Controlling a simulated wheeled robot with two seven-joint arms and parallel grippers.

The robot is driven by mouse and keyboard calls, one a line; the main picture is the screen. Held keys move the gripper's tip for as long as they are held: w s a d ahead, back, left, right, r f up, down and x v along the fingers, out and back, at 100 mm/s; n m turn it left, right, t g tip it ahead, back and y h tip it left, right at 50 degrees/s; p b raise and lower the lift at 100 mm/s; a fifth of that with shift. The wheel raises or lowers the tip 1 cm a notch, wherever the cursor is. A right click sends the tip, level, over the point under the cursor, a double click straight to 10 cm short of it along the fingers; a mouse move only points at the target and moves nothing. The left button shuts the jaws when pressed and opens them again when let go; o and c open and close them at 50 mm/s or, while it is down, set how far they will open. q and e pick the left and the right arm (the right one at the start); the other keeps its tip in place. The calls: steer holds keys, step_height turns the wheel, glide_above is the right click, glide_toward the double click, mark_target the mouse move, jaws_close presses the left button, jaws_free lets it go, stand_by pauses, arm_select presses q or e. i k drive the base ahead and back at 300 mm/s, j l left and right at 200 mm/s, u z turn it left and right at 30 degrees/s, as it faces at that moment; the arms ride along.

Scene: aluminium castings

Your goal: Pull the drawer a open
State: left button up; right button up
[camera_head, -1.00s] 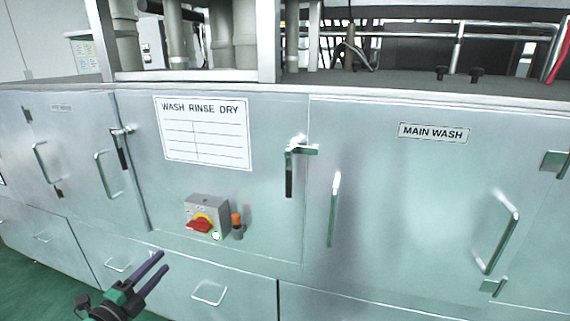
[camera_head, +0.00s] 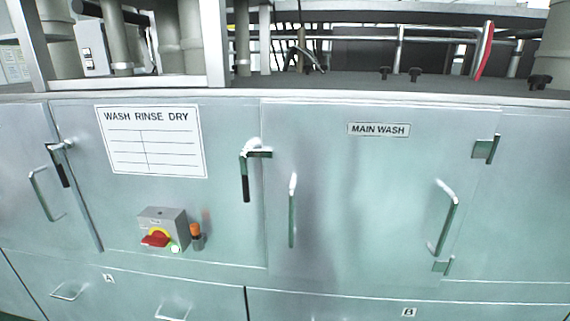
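Drawer A (camera_head: 119,294) is a wide metal drawer low in the machine's front at the left, marked with a small "A" label (camera_head: 108,279). It has two bar handles, a left one (camera_head: 69,291) and a right one (camera_head: 173,311) near the picture's bottom edge. The drawer front looks flush with the panels around it, so it appears shut. Neither of my grippers shows in the head view.
Drawer B, with its label (camera_head: 409,312), lies to the right. Above drawer A, a grey switch box with a red knob (camera_head: 156,237) and an orange-topped part (camera_head: 196,237) stick out. The main wash door handles (camera_head: 447,218) and latches (camera_head: 247,170) also protrude.

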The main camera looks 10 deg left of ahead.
mark_target(65, 290)
steer(key=u, duration=1.55)
steer(key=i+z, duration=0.1)
steer(key=z, duration=0.3)
steer(key=j+z, duration=0.1)
steer(key=z, duration=0.25)
steer(key=i+j+z, duration=0.1)
steer(key=z, duration=0.3)
steer(key=j+z, duration=0.1)
steer(key=z, duration=0.3)
steer(key=i, duration=0.05)
